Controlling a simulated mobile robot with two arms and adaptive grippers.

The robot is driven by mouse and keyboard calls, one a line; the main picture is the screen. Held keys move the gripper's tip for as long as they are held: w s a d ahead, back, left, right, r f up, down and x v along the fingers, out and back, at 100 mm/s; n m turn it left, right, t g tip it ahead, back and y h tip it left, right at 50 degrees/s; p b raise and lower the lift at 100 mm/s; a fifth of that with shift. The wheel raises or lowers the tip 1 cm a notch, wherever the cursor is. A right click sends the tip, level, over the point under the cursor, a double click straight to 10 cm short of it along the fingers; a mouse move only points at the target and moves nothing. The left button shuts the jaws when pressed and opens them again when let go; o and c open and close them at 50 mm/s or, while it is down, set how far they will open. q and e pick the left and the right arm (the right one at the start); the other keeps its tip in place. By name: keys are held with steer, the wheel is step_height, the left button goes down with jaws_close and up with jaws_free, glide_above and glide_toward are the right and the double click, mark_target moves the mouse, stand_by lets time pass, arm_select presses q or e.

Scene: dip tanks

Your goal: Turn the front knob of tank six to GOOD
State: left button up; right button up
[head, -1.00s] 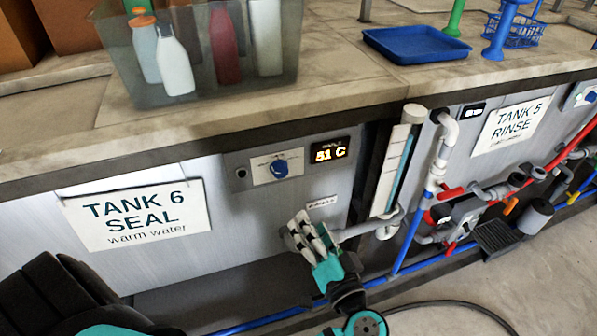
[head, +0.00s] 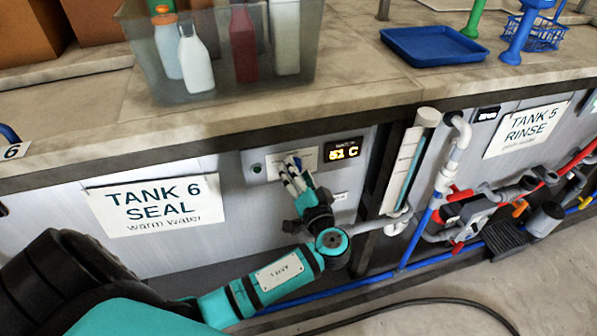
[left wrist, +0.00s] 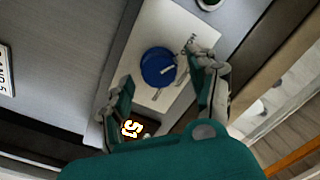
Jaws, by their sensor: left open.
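The tank six knob is a round blue dial (left wrist: 158,67) with a white mark, on a pale plate in the left wrist view. In the head view my gripper largely hides it; part of the pale plate (head: 305,158) shows. The mark's wording is too small to read. My left gripper (head: 290,172) is open in front of the plate. In the left wrist view its fingers stand on either side of the knob; I cannot tell whether they touch it. The tank 6 sign (head: 158,205) reads SEAL, warm water. My right gripper is not in view.
A lit display (head: 342,151) reading 51 C sits right of the knob. A sight tube (head: 407,165) and pipes stand further right. The counter edge (head: 215,140) overhangs above. A clear bin of bottles (head: 150,90) and a blue tray (head: 432,46) rest on the counter.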

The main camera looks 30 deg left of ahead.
arm_select(q)
steer(key=c, duration=1.1)
steer(key=shift+c, duration=0.2)
steer(key=shift+m, duration=0.4)
steer(key=shift+s+f+m+t+h+p, duration=0.2)
steer(key=shift+m+p, duration=1.65)
steer(key=shift+m, duration=2.1)
steer(key=shift+w+f+m+t+p, duration=0.1)
steer(key=shift+m+t+p, duration=0.15)
steer(key=shift+m+p, duration=2.7)
steer(key=shift+s+f+m+t+h+p, duration=0.2)
steer(key=shift+m+p, duration=0.55)
steer(key=shift+m, duration=4.25)
steer(key=shift+w, duration=0.15)
